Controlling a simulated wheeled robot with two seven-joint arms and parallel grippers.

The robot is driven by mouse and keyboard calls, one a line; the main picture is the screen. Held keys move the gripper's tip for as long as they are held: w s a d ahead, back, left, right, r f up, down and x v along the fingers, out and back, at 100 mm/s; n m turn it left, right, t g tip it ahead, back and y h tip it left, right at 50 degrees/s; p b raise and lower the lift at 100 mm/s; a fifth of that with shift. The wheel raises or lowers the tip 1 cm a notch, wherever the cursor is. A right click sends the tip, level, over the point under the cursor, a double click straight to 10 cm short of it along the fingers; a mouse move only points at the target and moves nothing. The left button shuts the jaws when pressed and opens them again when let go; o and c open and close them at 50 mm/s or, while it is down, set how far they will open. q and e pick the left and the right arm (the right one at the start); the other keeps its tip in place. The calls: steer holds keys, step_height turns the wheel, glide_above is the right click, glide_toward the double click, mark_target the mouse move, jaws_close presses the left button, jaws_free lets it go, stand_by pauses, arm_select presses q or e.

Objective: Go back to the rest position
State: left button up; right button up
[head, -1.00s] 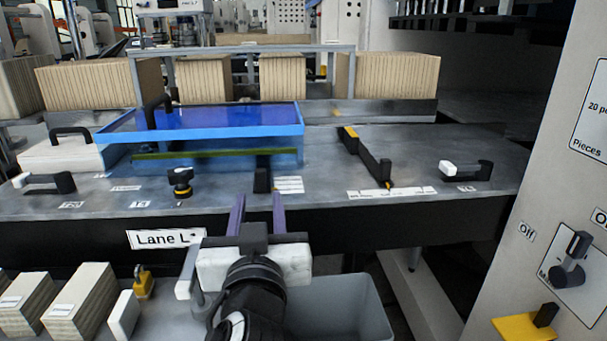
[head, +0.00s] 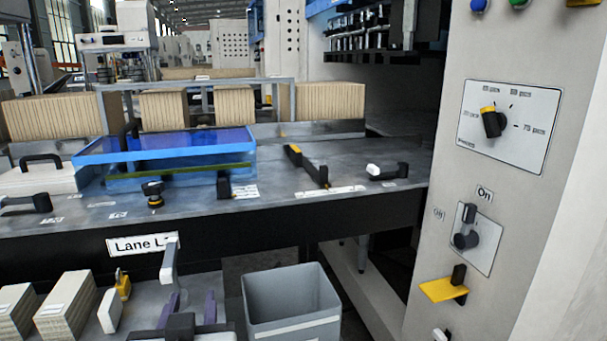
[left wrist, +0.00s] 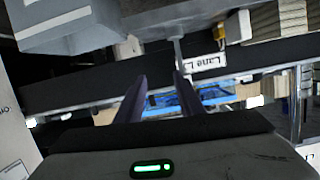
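My left gripper (head: 188,308) is low in the head view, in front of the bench. Its two purple fingers are apart with nothing between them. The left wrist view also shows the gripper (left wrist: 158,95) open and empty, with the bench front beyond the fingertips. Only the gripper end of the left arm shows at the head view's lower edge. My right gripper is in neither view.
A grey bin (head: 290,300) stands just right of my left gripper. A light grey lever (head: 169,262) rises close by, before the lane sign (head: 143,244). A control panel (head: 470,200) borders the right.

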arm_select(q)
steer(key=s+a+f+m+g+h, duration=0.1)
steer(key=s+f+g, duration=0.1)
steer(key=s+f, duration=0.35)
steer(key=s+a+f+m+g+h, duration=0.1)
steer(key=s+a+f+g, duration=0.15)
steer(key=f, duration=0.65)
steer(key=s+a+f+m+g+h, duration=0.1)
steer(key=s+f+g, duration=0.3)
steer(key=s, duration=0.5)
steer(key=s+f+m+g+h, duration=0.1)
steer(key=s+f+g, duration=0.1)
steer(key=s+f, duration=0.65)
steer(key=w+d+f+t+h, duration=0.1)
steer(key=w+d+f+t, duration=0.1)
steer(key=f, duration=0.2)
steer(key=w+d+f+t+h, duration=0.1)
steer(key=d+f+t, duration=0.2)
steer(key=f, duration=0.2)
steer(key=shift+w+d+f, duration=0.25)
steer(key=shift+w+d, duration=0.05)
steer(key=shift+w, duration=0.1)
